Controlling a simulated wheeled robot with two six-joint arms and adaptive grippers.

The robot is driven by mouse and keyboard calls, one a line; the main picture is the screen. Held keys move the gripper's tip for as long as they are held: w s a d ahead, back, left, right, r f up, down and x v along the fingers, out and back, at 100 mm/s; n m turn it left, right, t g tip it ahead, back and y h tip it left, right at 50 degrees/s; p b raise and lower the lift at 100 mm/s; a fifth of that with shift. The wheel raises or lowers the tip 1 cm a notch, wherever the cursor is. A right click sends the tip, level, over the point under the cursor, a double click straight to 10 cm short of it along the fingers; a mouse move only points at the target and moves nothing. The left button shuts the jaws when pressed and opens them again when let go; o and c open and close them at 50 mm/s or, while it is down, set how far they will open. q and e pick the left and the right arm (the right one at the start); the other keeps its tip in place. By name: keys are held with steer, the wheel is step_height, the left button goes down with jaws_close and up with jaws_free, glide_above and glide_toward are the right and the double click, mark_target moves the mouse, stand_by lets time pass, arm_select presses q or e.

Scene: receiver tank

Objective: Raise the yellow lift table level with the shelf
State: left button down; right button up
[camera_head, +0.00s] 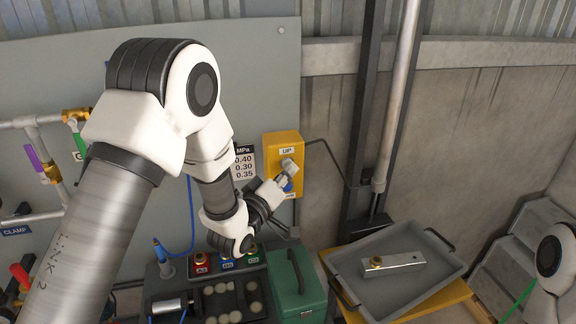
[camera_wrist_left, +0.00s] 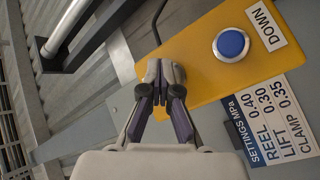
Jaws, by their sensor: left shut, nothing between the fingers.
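The yellow lift table (camera_head: 447,294) is at the lower right of the head view, with a grey tray (camera_head: 433,273) on it. A metal block (camera_head: 408,262) with a brass fitting lies in the tray. A yellow control box (camera_head: 272,148) with an UP label hangs on the grey panel. Its blue DOWN button (camera_wrist_left: 231,45) shows clear in the left wrist view. My left gripper (camera_head: 291,164) is shut and empty, its tips at the box below the UP label. The tips (camera_wrist_left: 163,75) cover the UP button. Contact cannot be told. My right gripper is out of view.
A dark post with a pale pole (camera_head: 398,95) stands behind the lift table. A green case (camera_head: 290,283) and a tray of small parts (camera_head: 235,302) are below the panel. A settings label (camera_wrist_left: 275,120) is beside the box. Grey stepped shapes (camera_head: 535,225) stand at the right; I cannot identify the shelf.

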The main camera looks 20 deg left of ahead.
arm_select(q)
steer(key=shift+s+d, duration=0.35)
steer(key=shift+s, duration=0.15)
steer(key=s+d, duration=0.2)
steer(key=s+b, duration=0.1)
steer(key=s, duration=0.1)
steer(key=shift+s+d, duration=0.1)
steer(key=shift+d, duration=0.3)
stand_by(0.8)
